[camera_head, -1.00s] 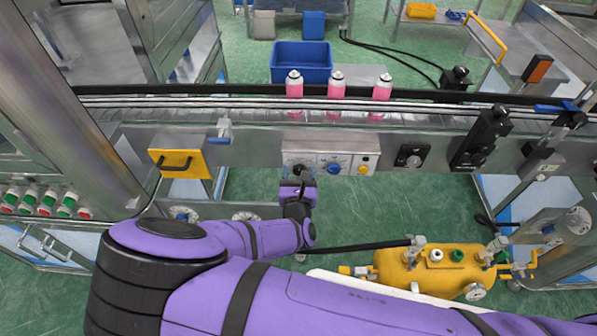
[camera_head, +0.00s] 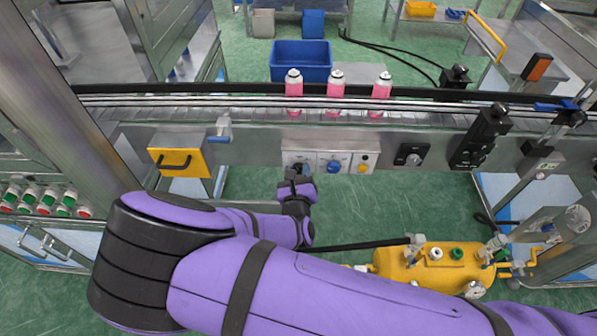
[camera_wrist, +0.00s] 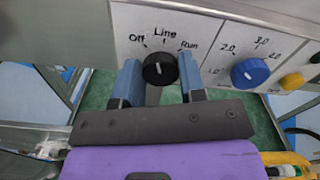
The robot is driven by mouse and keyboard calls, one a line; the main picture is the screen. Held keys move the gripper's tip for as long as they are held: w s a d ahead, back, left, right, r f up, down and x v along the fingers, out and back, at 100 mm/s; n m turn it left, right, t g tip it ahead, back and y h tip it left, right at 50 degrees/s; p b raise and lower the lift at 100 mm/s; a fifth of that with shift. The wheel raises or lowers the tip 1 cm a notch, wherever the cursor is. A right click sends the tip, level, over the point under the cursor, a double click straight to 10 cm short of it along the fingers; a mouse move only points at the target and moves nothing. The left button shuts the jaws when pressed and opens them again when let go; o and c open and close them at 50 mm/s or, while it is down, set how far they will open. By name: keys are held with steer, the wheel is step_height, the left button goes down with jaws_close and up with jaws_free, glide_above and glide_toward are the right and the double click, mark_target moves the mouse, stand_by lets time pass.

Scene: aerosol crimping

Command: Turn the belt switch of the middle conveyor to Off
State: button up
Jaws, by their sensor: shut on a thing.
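The belt switch is a black round knob (camera_wrist: 158,70) on a light panel (camera_head: 318,161) with the labels Off, Line and Run. In the wrist view its white mark looks roughly upright, near Line; its exact setting is hard to tell. My gripper (camera_wrist: 157,82) has its two blue fingers on either side of the knob and is shut on it. In the head view my gripper (camera_head: 298,176) is at the panel's left part, and the knob is mostly hidden.
A blue dial (camera_wrist: 250,72) and a yellow button (camera_wrist: 291,82) sit to the right on the panel. Pink cans (camera_head: 336,84) stand on the conveyor (camera_head: 250,112) above.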

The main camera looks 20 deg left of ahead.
steer(key=n, duration=0.6)
steer(key=shift+f, duration=0.1)
steer(key=shift+n, duration=0.3)
stand_by(0.3)
steer(key=o, duration=0.9)
steer(key=shift+s+a, duration=0.1)
